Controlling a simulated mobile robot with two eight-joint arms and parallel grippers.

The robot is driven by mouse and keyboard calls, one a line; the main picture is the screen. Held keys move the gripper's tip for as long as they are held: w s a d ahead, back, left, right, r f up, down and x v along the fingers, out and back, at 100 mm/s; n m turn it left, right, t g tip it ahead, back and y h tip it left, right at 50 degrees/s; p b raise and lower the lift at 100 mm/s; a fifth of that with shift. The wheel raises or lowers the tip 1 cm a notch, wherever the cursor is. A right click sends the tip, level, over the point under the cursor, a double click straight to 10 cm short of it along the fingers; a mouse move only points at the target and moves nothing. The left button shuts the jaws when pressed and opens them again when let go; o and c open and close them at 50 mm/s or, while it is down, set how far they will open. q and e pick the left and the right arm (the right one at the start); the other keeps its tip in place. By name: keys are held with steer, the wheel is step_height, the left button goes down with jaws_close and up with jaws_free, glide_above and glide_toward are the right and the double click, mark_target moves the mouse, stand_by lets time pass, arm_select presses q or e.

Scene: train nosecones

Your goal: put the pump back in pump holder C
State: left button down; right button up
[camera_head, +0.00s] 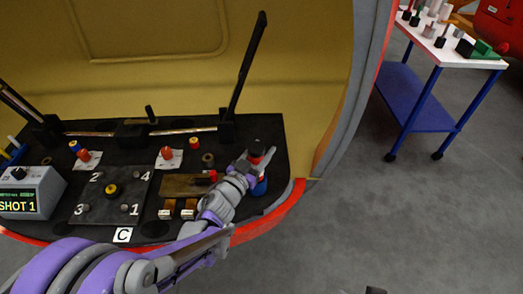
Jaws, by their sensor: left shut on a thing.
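My left gripper (252,163) is shut on an upright piece with a black top and a red band (257,153), which I take to be the pump. It is at the right end of the black board. A blue part (260,187) shows just below the fingers; I cannot tell whether it belongs to the held piece or to a holder under it. My wrist hides part of this spot. A white label C (123,235) lies at the board's front edge. Dark round shapes near it are too dim to make out.
The black board (140,165) carries a numbered plate (112,212), a brass-coloured block (185,185), small red-topped pieces (166,153) and a display box (30,192). A tall black lever (247,65) rises behind my gripper. A blue-legged cart (455,58) stands at the right; the floor between is clear.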

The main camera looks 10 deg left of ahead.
arm_select(q)
steer(key=shift+c, duration=1.3)
jaws_free()
steer(key=shift+f, duration=0.1)
steer(key=shift+r, duration=0.2)
steer(key=v, duration=1.2)
steer(key=s+a+n+g+y, duration=0.2)
steer(key=a+n+y, duration=0.2)
steer(key=a+y, duration=0.25)
steer(key=s+d+f+g, duration=0.3)
steer(key=s+f+g, duration=0.1)
steer(key=s, duration=0.4)
steer(key=s+d+f+g+h, duration=0.1)
steer(key=s+d+f+g, duration=0.2)
steer(key=s, duration=0.6)
step_height(320, 180, down, 2)
steer(key=g, duration=0.3)
steer(key=shift+s+f+m+g+p, duration=0.2)
steer(key=shift+m+g+p, duration=0.15)
steer(key=shift+m+g, duration=0.05)
